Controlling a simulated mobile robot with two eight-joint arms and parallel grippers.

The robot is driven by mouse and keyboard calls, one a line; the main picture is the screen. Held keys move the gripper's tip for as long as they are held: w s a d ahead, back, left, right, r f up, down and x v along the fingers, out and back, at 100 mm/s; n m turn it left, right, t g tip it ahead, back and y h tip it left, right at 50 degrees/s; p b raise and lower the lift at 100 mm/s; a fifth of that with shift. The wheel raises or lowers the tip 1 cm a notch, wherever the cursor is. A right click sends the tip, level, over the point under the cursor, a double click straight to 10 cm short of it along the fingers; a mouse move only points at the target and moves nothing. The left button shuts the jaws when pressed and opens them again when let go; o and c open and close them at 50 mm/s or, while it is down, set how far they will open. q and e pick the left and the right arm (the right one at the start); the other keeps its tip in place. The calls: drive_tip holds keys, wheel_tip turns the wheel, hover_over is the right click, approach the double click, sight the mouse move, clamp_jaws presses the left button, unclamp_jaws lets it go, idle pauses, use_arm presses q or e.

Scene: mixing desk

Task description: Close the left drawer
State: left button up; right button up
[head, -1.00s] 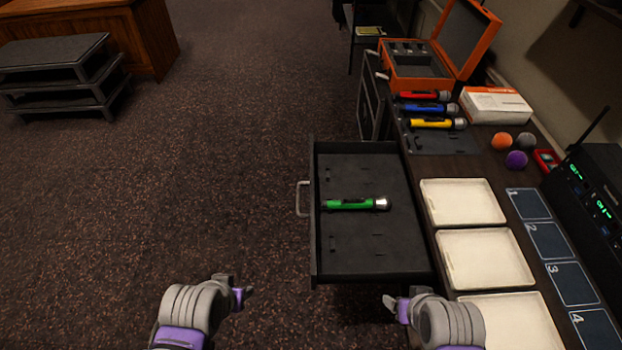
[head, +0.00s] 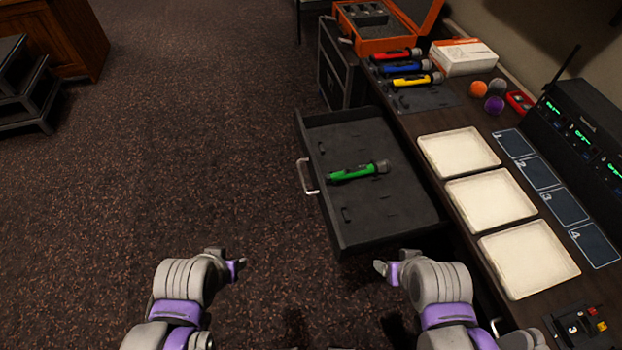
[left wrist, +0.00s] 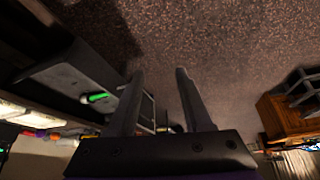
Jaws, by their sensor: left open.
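The open drawer (head: 395,215) is dark grey and sticks out from the left side of the desk. Its silver handle (head: 307,177) is on its front, facing left. A green microphone (head: 357,171) lies inside. The drawer also shows tilted in the left wrist view (left wrist: 75,75). My left gripper (head: 238,266) is in front of and to the left of the drawer, over the floor, apart from it. Its fingers are spread and empty in the left wrist view (left wrist: 158,82). My right gripper (head: 383,268) is close to the drawer's near side; its jaw gap is unclear.
The desk carries cream trays (head: 489,203), numbered cards (head: 538,173), coloured microphones (head: 405,67) and an orange case (head: 375,35). A black case (head: 338,68) stands beyond the drawer. Black steps (head: 25,85) are at far left. The carpet (head: 190,150) left of the drawer is clear.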

use_arm(q)
drive_tip(key=shift+d, duration=0.4)
use_arm(e)
drive_tip(key=shift+d, duration=0.4)
use_arm(q)
drive_tip(key=shift+a, duration=0.1)
drive_tip(key=shift+c, duration=0.2)
use_arm(e)
drive_tip(key=shift+a, duration=0.1)
